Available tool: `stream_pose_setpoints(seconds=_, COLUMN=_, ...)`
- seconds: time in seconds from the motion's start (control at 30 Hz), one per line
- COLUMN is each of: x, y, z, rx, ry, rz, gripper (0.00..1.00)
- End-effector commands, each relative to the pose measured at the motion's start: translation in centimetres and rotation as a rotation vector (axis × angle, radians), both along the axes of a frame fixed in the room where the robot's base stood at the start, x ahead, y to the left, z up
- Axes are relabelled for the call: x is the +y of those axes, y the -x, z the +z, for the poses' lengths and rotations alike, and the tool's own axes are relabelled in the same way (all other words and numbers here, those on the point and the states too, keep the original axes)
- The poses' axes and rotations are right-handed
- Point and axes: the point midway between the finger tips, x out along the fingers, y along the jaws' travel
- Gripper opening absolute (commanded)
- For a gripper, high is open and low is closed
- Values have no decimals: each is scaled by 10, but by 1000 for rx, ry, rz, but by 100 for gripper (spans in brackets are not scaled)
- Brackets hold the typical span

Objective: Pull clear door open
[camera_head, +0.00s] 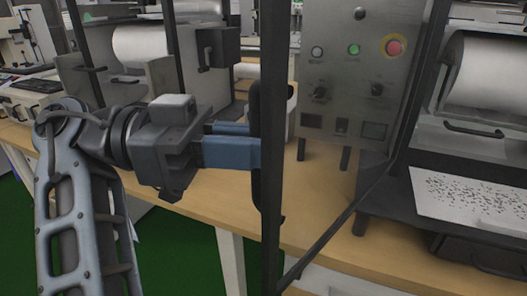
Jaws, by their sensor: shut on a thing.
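The clear door shows as a see-through panel in a thin dark frame (272,215); its lower bar slants from the near left post back to a post at the right. A black upright handle (257,192) is on the near left post. My gripper (258,150) comes from the left, and its blue fingers are shut on the handle. The fingertips are partly hidden by the handle and post.
Behind the door is a grey control panel (361,75) with a green button, a red button and knobs. A dark platform with a speckled white sheet (470,195) lies right. A wooden bench (320,205) runs below. Green floor (185,262) shows at lower left.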

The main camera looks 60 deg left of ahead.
Motion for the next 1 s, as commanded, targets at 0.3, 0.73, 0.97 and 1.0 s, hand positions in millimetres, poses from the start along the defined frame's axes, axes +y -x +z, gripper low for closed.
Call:
stream_pose_setpoints(seconds=0.3, x=-1, y=-3, z=-2, rx=5, ry=3, rz=-2, gripper=18)
stream_pose_setpoints(seconds=0.73, x=2, y=1, z=-1, rx=2, ry=1, rz=-1, gripper=29)
stream_pose_setpoints(seconds=0.97, x=23, y=25, z=-3, rx=4, ry=0, rz=2, gripper=29)
stream_pose_setpoints(seconds=1.0, x=27, y=30, z=-3, rx=4, ry=0, rz=2, gripper=29)
